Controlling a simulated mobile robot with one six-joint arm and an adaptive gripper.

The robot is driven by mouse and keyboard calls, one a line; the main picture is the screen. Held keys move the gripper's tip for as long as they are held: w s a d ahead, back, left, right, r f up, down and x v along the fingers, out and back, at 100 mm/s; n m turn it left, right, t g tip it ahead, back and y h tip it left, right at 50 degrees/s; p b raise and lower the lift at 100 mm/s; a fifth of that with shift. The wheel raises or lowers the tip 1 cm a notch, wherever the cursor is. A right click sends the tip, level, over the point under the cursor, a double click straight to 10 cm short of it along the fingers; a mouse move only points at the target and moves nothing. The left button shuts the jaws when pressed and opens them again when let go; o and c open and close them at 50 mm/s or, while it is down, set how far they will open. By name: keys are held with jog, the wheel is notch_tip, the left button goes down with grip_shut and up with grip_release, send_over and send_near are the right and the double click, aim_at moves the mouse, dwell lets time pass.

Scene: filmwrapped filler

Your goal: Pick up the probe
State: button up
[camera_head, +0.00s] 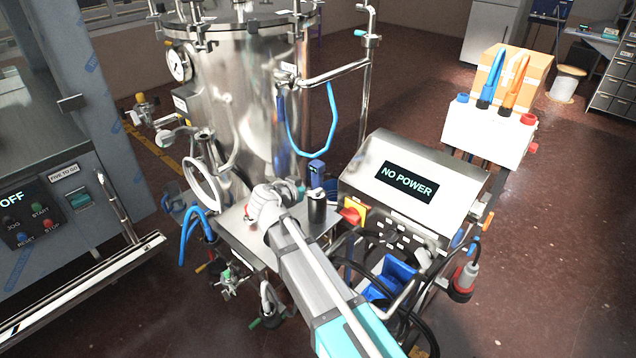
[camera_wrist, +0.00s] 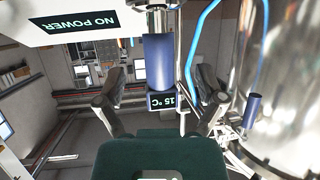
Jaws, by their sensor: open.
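The probe (camera_wrist: 158,62) is a blue cylinder with a small dark display reading 15 °C, seen upside down in the wrist view. It stands between the two fingers of my gripper (camera_wrist: 163,82), which are spread apart with a gap on each side. In the head view the blue probe (camera_head: 317,172) stands upright in or on a dark cylindrical holder (camera_head: 317,208) with a metal top, on the steel shelf beside the tank. My gripper (camera_head: 298,187) is just left of it in the head view, its fingers mostly hidden by my wrist.
A steel tank (camera_head: 245,95) with pipes and a blue hose (camera_head: 291,140) stands close behind. A control box (camera_head: 415,178) reading NO POWER is to the right. Black cables (camera_head: 345,250) hang in front.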

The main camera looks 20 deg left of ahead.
aim_at(314, 183)
jog(key=shift+b+x, duration=0.8)
jog(key=shift+x, duration=1.7)
jog(key=shift+d+r, duration=0.1)
jog(key=shift+r, duration=0.05)
grip_shut()
